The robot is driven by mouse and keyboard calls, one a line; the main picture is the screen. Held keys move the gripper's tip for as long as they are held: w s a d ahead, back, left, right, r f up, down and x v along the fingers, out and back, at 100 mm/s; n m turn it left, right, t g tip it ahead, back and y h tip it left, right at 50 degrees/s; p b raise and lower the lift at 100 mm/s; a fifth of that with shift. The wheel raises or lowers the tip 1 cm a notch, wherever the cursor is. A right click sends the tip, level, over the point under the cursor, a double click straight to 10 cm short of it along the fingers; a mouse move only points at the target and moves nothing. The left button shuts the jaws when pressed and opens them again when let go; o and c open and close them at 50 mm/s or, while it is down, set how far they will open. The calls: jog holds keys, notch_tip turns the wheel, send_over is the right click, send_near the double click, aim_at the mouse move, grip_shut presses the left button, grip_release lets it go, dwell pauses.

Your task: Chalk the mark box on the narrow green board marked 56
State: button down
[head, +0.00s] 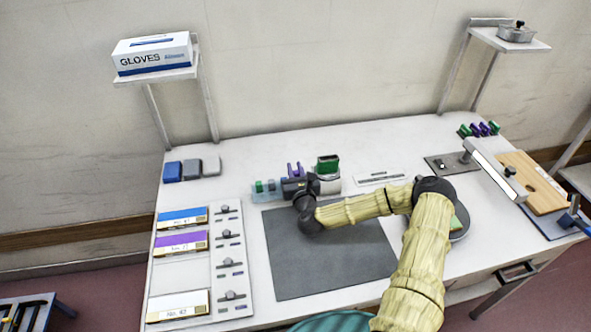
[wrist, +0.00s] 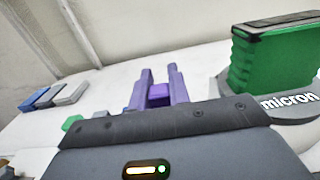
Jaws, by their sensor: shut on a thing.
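My gripper (head: 295,169) is over the back of the table, behind the grey mat. In the wrist view its two purple fingers (wrist: 160,86) reach out past the dark palm, with a small purple block (wrist: 159,95) between them. I cannot tell what this block is. A green piece (head: 458,222) on a round dark plate (head: 463,236) is mostly hidden by my arm. I can read no 56 on any board. No chalk can be made out for certain.
A green block (head: 327,164) sits on a round grey stand (head: 329,185) close right of my gripper. Blue (head: 182,218), purple (head: 181,243) and white-labelled (head: 178,306) boards lie at left. The grey mat (head: 325,260) is clear.

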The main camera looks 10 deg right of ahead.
jog(key=shift+f, duration=0.25)
jog(key=c, duration=1.2)
grip_release()
jog(key=shift+c, duration=0.2)
jog(key=shift+r, duration=0.1)
notch_tip(320, 180, up, 7)
jog(key=p, duration=0.4)
